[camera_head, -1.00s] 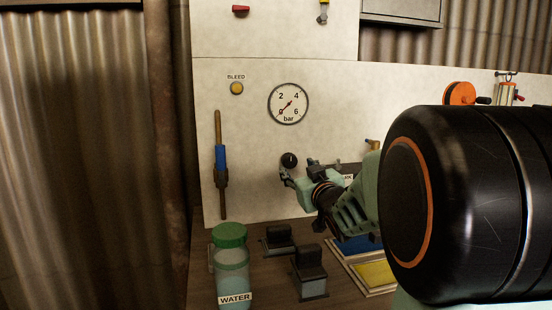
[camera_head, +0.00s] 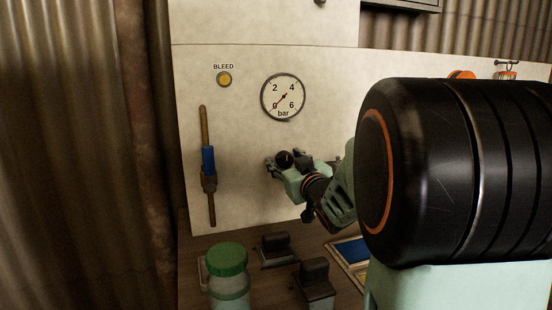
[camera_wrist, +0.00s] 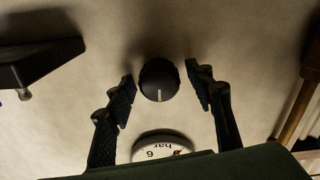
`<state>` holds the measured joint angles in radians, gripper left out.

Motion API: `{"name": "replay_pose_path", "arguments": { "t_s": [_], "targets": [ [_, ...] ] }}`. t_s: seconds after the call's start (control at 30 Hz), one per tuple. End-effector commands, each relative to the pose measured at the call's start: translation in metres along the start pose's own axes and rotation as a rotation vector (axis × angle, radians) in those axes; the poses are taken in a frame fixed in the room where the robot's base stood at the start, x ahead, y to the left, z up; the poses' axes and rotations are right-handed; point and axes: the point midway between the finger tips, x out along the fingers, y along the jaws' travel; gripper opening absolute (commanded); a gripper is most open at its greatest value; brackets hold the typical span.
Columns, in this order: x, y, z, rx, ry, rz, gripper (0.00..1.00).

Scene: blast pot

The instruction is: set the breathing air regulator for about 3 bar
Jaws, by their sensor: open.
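The regulator knob (camera_head: 284,158) is small, round and black, on the pale panel below the gauge. In the wrist view the knob (camera_wrist: 159,76) carries a white mark pointing to the picture's bottom. My gripper (camera_wrist: 161,86) is open, with one dark finger on each side of the knob and a gap visible on both sides. In the head view my gripper (camera_head: 288,163) is at the knob and partly covers it. The round bar gauge (camera_head: 283,97) reads 0 to 6, and its red needle points at about 0. The gauge (camera_wrist: 160,145) shows upside down and partly hidden in the wrist view.
A yellow BLEED button (camera_head: 224,79) and a blue-handled brown rod (camera_head: 208,160) are left of the gauge. A green-lidded jar (camera_head: 229,260) and dark blocks (camera_head: 314,274) stand on the bench below. My arm hides the right side.

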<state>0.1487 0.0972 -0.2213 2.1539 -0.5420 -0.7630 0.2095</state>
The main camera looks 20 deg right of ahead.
Motion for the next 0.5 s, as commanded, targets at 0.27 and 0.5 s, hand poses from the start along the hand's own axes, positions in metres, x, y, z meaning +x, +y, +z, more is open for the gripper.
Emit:
{"name": "replay_pose_path", "arguments": {
  "t_s": [0.27, 0.5],
  "targets": [
    [-0.0001, 0.0002, 0.0002, 0.000, 0.000, 0.000, 0.43],
    [0.0000, 0.0003, 0.0000, 0.000, 0.000, 0.000, 0.16]
  ]
}}
